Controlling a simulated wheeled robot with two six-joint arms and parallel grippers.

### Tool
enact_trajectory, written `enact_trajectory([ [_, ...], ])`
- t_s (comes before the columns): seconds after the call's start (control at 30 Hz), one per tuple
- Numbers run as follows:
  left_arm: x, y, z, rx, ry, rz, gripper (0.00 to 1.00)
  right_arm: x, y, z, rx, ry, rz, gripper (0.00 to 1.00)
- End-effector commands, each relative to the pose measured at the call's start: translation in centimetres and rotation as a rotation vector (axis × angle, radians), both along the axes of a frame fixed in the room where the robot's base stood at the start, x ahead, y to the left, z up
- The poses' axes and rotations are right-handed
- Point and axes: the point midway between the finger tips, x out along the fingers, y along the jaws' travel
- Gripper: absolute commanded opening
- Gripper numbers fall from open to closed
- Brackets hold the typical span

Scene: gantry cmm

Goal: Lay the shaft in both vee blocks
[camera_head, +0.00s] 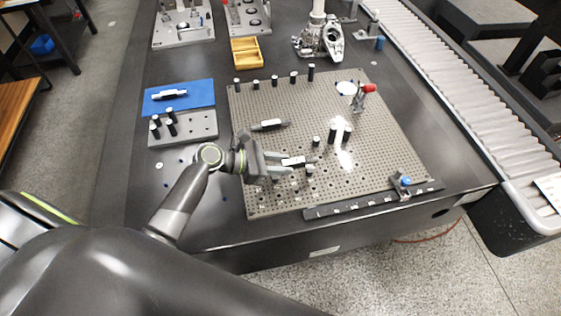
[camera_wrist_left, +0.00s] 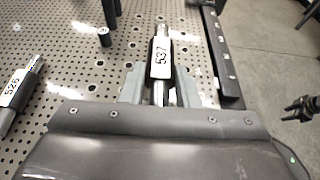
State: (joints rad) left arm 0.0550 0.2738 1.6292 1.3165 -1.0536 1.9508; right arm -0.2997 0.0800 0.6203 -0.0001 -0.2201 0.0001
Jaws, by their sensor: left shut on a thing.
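My left gripper (camera_head: 282,164) is low over the perforated plate (camera_head: 380,150) and shut on a silver shaft with a black sleeve (camera_head: 298,161). In the left wrist view the sleeve reads 537 (camera_wrist_left: 161,58), and the gripper (camera_wrist_left: 160,88) has a finger on each side of the shaft. I cannot tell whether the shaft touches anything beneath it. A second shaft, marked 526 (camera_wrist_left: 16,88), lies on the plate and also shows in the head view (camera_head: 270,125). A third shaft (camera_head: 170,94) lies on a blue mat (camera_head: 200,88). I cannot clearly make out the vee blocks. My right gripper is out of view.
Short dark posts stand near the held shaft (camera_head: 310,169) and along the plate's back edge (camera_head: 275,80). A black rail (camera_head: 370,203) borders the front. The plate's right part is mostly clear.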

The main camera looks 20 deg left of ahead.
Motion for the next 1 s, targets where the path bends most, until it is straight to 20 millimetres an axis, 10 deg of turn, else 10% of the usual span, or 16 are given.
enact_trajectory([
  [1.0,0.04,-0.05,0.13,-0.002,-0.002,0.000,0.00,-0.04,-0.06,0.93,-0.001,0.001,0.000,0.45],
])
